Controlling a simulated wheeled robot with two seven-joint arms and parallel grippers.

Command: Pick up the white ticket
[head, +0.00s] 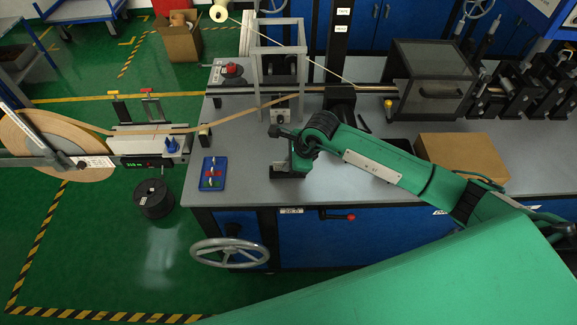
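My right gripper (276,152) is over the front part of the grey workbench, at the end of my green arm coming in from the right. Its two dark fingers stand apart, with bare grey surface between them and nothing seen held. A small white paper with print (95,162) is on the tape payoff's arm at the left, beside the big tape roll (40,146); I cannot tell for sure that it is the white ticket. It is well to the left of my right gripper. No loose white ticket shows clearly on the bench. My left gripper is not in view.
The grey workbench (240,180) holds a blue tray (213,173), a metal frame (279,55), a dark-windowed box (430,80) and a cardboard box (462,157). A tan tape (245,113) runs up from the payoff. A handwheel (230,252) sticks out in front. A black spool (154,198) is left of the bench.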

